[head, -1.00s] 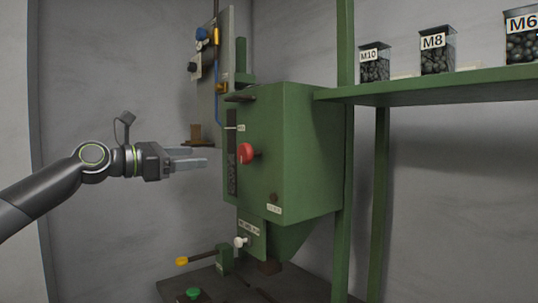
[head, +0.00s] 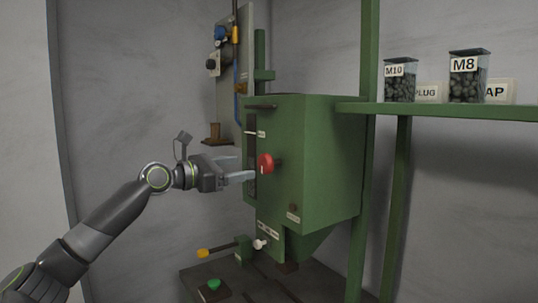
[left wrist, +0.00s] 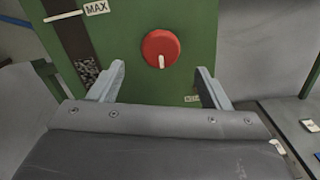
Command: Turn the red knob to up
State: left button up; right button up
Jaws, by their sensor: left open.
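The red knob (head: 266,163) sits on the front of the green machine (head: 333,165). In the left wrist view the red knob (left wrist: 158,45) is round, with a white mark at its lower edge pointing down. My left gripper (head: 248,176) is open and empty, just in front of the knob. In the left wrist view the fingers of my left gripper (left wrist: 160,82) stand apart, to the left and right below the knob. I see no contact with it. My right gripper is not in view.
Beside the knob is a dark window strip with a MAX label (left wrist: 96,8). Below are a yellow-tipped lever (head: 203,253), a white knob (head: 260,244) and a green button (head: 214,284). A green shelf (head: 450,109) at right holds labelled jars.

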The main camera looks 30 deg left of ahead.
aim_at(262, 163)
pick_arm(q)
jog(key=p+x, duration=0.4)
jog(key=x, duration=0.4)
jog(key=shift+w+d+r, duration=0.15)
jog(key=shift+w, duration=0.1)
jog(key=shift+p+x, duration=0.5)
jog(key=shift+x, duration=0.25)
jog(key=shift+f, duration=0.2)
jog(key=c, duration=0.9)
